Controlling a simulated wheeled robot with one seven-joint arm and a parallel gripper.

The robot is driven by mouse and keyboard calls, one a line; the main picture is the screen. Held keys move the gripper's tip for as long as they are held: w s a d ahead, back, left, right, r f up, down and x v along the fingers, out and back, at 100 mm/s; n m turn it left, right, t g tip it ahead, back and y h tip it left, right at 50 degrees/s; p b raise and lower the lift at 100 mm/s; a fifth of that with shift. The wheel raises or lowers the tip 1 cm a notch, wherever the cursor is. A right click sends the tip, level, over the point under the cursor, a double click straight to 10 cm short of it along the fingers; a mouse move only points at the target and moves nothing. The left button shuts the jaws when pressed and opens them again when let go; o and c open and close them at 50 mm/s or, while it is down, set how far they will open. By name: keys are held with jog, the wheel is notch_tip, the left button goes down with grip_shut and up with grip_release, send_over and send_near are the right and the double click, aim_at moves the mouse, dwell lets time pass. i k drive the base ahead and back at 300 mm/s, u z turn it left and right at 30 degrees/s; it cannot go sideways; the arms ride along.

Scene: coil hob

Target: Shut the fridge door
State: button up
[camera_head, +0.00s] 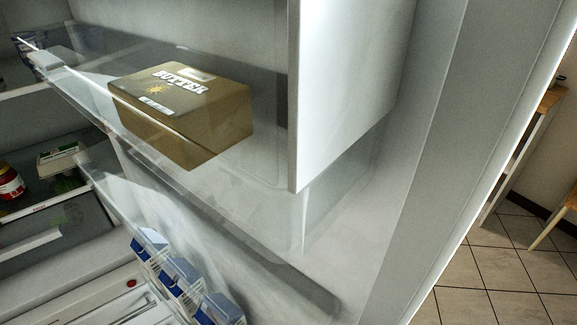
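The fridge door (425,150) stands open and fills most of the head view, very close, with its inner side facing me. Its pale edge slants down the right of the picture. A brown butter box (185,112) sits on a clear shelf of the door. Several blue and white cartons (182,278) stand on a lower door shelf. Part of the fridge interior (40,235) shows at the left. The door's handle and hinge are not visible. My gripper is not in view.
A flat white panel (345,90) hangs beside the butter box. A red jar (10,182) and a pale package (62,155) stand inside the fridge at the left. Beyond the door's edge are tiled floor (490,275) and wooden furniture (545,105).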

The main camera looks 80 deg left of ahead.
aim_at(398, 121)
jog(key=u, duration=0.7)
jog(key=i, duration=1.15)
jog(key=u, duration=0.8)
jog(key=i, duration=1.6)
jog(key=u, duration=4.3)
jog(key=i, duration=0.8)
jog(key=z, duration=0.1)
